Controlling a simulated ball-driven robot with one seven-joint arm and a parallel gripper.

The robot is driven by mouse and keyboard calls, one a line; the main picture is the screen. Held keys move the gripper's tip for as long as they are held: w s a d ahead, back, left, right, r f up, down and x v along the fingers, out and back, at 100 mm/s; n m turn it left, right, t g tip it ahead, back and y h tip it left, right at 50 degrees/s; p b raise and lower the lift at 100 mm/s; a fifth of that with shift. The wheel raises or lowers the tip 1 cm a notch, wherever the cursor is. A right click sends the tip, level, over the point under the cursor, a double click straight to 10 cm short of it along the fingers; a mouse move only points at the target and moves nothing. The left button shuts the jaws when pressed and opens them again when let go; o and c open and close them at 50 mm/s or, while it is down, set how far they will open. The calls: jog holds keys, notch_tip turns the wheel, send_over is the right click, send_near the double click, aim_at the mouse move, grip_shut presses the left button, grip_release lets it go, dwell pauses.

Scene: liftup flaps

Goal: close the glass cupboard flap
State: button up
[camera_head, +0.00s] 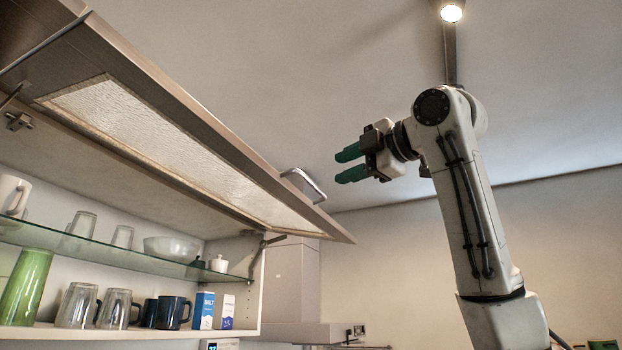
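The glass cupboard flap (175,132) is a wood-framed panel with a textured glass insert, at the left and middle of the head view. It is hinged at the top and stands raised and tilted over the open cupboard (240,266). A silver bar handle (304,184) sits at its lower right edge. My gripper (345,163) has two green fingers with a gap between them. It is open and empty, and in the picture it lies just above and right of the handle. I see no contact with the flap.
The cupboard's glass shelf (120,253) holds glasses, a bowl and a mug. Below stand a green vase (25,287), mugs, glasses and two cartons (204,310). A range hood (295,295) is beside the cupboard. A lamp (451,12) hangs above. The space around my gripper looks clear.

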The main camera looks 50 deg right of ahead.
aim_at(311, 182)
jog(key=w+p, duration=0.1)
jog(key=w, duration=0.2)
jog(key=w+p, duration=0.1)
jog(key=w, duration=0.2)
jog(key=w+p, duration=0.1)
jog(key=w, duration=0.2)
jog(key=shift+w+d+r, duration=0.15)
jog(key=shift+w+d, duration=0.1)
grip_shut()
dwell(1.0)
